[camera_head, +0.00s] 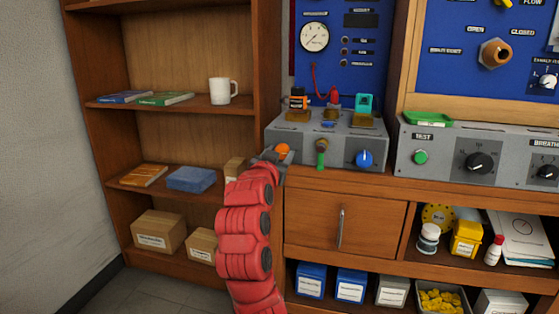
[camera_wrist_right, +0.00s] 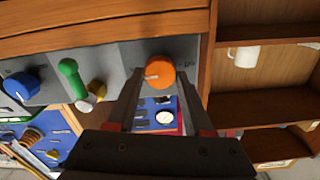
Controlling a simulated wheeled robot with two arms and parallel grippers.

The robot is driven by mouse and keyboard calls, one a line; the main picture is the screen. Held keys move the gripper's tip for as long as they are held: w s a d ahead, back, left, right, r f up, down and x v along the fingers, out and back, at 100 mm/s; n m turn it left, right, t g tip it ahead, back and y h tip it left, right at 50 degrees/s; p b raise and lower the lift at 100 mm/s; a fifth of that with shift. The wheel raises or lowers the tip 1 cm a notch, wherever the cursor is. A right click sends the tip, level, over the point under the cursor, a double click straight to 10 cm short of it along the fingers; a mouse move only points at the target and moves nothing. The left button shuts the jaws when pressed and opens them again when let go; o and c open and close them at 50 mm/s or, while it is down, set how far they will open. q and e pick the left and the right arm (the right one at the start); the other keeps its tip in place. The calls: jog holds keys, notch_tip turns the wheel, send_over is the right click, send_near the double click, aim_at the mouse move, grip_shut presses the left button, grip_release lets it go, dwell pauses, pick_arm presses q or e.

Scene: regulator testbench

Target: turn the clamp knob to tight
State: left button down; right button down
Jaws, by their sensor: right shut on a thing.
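An orange knob (camera_head: 283,148) is on the left end of the front face of a grey bench box (camera_head: 300,153). My right gripper (camera_head: 276,157) reaches it from below left, on the end of my red arm. In the right wrist view the orange knob (camera_wrist_right: 160,72) lies between the tips of the two fingers, with a pale mark on its face. The right gripper (camera_wrist_right: 162,85) is shut on the orange knob. Small lettering beside the knob is too blurred to read. My left gripper is out of view.
A green-handled lever (camera_head: 321,152) and a blue knob (camera_head: 366,159) sit to the right on the same box. Several fittings stand on its top. A wooden drawer (camera_head: 330,222) is below. A shelf with a white mug (camera_head: 222,91) stands left.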

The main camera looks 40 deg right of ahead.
dwell(0.5)
jog(key=shift+c, duration=1.5)
grip_release()
jog(key=p+v, duration=0.3)
jog(key=v, duration=1.4)
jog(key=shift+s+p, duration=0.2)
jog(key=shift+p, duration=0.1)
jog(key=shift+a, duration=0.1)
